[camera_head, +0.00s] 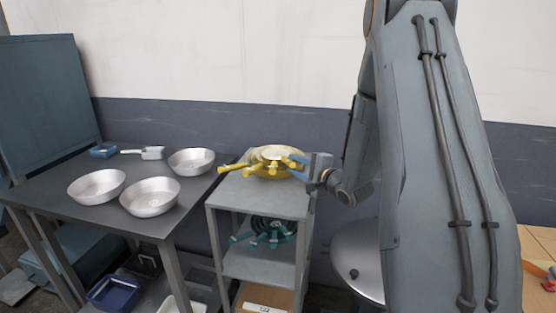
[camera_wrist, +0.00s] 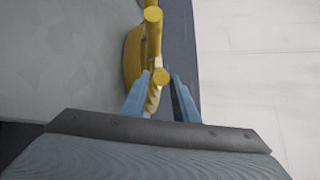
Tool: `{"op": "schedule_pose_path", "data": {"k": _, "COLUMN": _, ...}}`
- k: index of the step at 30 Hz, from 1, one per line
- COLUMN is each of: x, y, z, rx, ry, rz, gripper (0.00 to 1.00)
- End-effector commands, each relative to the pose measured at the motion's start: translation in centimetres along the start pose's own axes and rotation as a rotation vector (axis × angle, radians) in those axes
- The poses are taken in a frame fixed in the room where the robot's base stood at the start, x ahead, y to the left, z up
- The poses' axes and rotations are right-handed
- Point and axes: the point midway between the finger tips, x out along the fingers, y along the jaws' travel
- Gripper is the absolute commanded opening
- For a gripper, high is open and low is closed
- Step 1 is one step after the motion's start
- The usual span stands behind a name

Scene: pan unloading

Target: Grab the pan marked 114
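Several yellow pans (camera_head: 262,163) sit stacked on the top board of the grey shelf unit, with handles pointing left and right. I cannot read the number 114 on any pan. My gripper (camera_head: 303,168) is at the right side of the stack. In the wrist view, my gripper (camera_wrist: 162,76) has its two blue fingers apart, and a yellow handle (camera_wrist: 161,77) lies between or just beyond their tips. A second yellow handle (camera_wrist: 153,18) shows farther up. Whether a finger touches a handle I cannot tell.
The grey shelf unit (camera_head: 250,198) holds teal pans (camera_head: 268,232) on its middle board. A wall stands close behind. A wooden table (camera_head: 538,245) is at right.

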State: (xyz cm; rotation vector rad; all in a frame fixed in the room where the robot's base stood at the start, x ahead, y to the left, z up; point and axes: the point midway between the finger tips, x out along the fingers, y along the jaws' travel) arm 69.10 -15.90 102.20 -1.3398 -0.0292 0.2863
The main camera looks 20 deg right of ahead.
Motion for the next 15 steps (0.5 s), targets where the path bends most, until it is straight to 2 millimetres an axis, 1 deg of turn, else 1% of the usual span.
{"op": "schedule_pose_path", "data": {"k": 1, "x": 0.8, "y": -0.1, "z": 0.4, "rx": 0.000, "ry": -0.004, "rz": 0.002, "gripper": 0.26}}
{"op": "schedule_pose_path", "data": {"k": 3, "x": 1.8, "y": -0.1, "z": 0.6, "rx": 0.000, "ry": -0.003, "rz": 0.002, "gripper": 0.26}}
{"op": "schedule_pose_path", "data": {"k": 7, "x": 3.2, "y": 0.0, "z": 0.5, "rx": -0.001, "ry": -0.002, "rz": 0.001, "gripper": 0.26}}
{"op": "schedule_pose_path", "data": {"k": 10, "x": 3.7, "y": 0.0, "z": 0.5, "rx": -0.001, "ry": -0.001, "rz": 0.000, "gripper": 0.26}}
{"op": "schedule_pose_path", "data": {"k": 15, "x": 3.7, "y": 0.1, "z": 0.4, "rx": -0.001, "ry": -0.001, "rz": 0.001, "gripper": 0.26}}
